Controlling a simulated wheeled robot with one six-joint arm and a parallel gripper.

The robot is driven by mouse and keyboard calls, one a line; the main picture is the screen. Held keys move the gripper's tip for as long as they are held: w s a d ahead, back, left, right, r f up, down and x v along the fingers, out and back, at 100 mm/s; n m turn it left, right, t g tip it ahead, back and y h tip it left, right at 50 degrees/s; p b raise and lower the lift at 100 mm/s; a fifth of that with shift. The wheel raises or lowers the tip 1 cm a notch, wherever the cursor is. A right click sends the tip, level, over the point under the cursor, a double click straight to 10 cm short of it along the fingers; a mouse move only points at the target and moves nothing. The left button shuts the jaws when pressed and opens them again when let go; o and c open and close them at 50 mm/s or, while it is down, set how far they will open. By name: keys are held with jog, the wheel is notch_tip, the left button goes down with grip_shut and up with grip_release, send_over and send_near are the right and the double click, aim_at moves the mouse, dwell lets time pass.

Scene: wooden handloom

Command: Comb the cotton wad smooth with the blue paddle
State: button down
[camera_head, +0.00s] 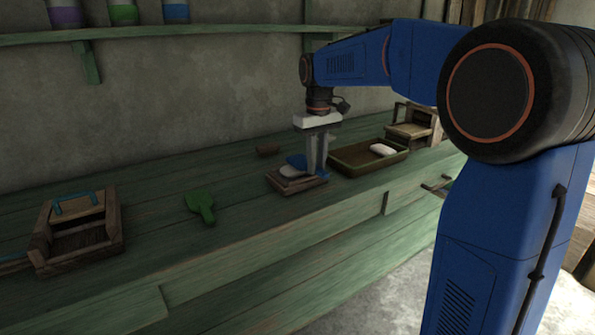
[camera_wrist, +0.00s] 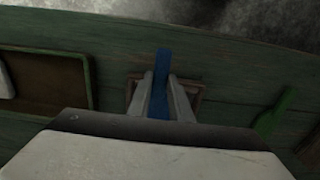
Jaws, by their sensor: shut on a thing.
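The blue paddle (camera_head: 297,161) is held between the fingers of my gripper (camera_head: 317,168), above a small wooden block or frame (camera_head: 288,187). Whether the paddle touches the block I cannot tell. In the wrist view the blue handle (camera_wrist: 161,68) runs between the two grey fingers, with the wooden frame (camera_wrist: 203,92) below. A white wad (camera_head: 382,149), which looks like cotton, lies in a shallow green-rimmed tray (camera_head: 345,170) to the right.
A green paddle (camera_head: 201,204) lies on the green bench left of the block. A wooden box with a blue handle (camera_head: 78,205) stands at the far left. A brown piece (camera_head: 268,149) lies behind the block. Another wooden box (camera_head: 412,130) stands behind the tray.

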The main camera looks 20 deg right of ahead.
jog(key=shift+w+d, duration=0.25)
jog(key=shift+d, duration=0.5)
jog(key=shift+s+a, duration=0.25)
jog(key=shift+a, duration=0.55)
jog(key=shift+s+a, duration=0.3)
jog(key=shift+a, duration=0.45)
jog(key=shift+s+a, duration=0.25)
jog(key=shift+a, duration=0.55)
jog(key=shift+w+d, duration=0.1)
jog(key=shift+d, duration=0.05)
jog(key=shift+w+d, duration=0.25)
jog(key=shift+d, duration=0.5)
jog(key=shift+w+d, duration=0.2)
jog(key=shift+d, duration=0.5)
jog(key=shift+w+d, duration=0.25)
jog(key=shift+d, duration=0.5)
